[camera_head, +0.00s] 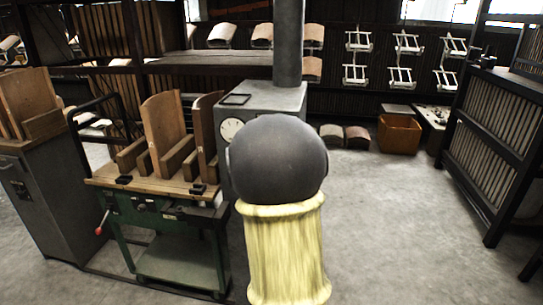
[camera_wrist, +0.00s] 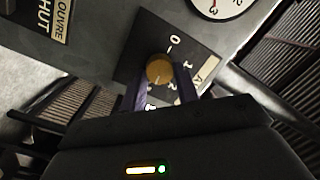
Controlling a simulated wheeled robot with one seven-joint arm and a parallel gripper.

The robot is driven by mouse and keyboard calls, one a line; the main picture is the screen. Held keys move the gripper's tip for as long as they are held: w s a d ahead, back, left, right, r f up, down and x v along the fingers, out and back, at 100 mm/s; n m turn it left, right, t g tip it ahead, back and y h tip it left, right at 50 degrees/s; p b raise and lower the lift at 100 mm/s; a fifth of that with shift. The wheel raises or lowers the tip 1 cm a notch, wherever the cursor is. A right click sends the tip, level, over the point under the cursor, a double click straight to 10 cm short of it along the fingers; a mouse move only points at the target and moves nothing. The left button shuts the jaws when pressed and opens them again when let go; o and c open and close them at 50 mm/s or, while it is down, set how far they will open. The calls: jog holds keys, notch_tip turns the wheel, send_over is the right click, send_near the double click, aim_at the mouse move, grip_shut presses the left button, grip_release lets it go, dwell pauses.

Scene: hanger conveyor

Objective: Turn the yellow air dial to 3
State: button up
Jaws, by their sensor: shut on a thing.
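The yellow air dial (camera_wrist: 159,69) is a small round knob on a dark plate (camera_wrist: 206,55) with white numerals around it. A 0 shows above it in the wrist view, and other numerals run down its right side and below, partly hidden. My gripper (camera_wrist: 160,80) has one finger on each side of the dial and is shut on it. I cannot tell for certain which numeral the dial points to. In the head view the grey box (camera_head: 262,97) with a round gauge stands behind my arm, and the dial and gripper do not show there.
A white gauge (camera_wrist: 217,6) with a red needle sits near the dial plate. A label (camera_wrist: 48,20) is at the upper left. A green workbench (camera_head: 165,212) with wooden forms stands left of the box. The floor (camera_head: 400,220) at right is clear.

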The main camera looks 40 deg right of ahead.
jog(key=shift+f+m+b, duration=0.15)
jog(key=shift+m+b, duration=0.65)
jog(key=shift+b, duration=0.05)
jog(key=o, duration=1)
jog(key=p+v, duration=0.1)
jog(key=v, duration=1.6)
jog(key=shift+s+a+f+p, duration=0.1)
jog(key=shift+s+a+p, duration=0.05)
jog(key=shift+p, duration=0.25)
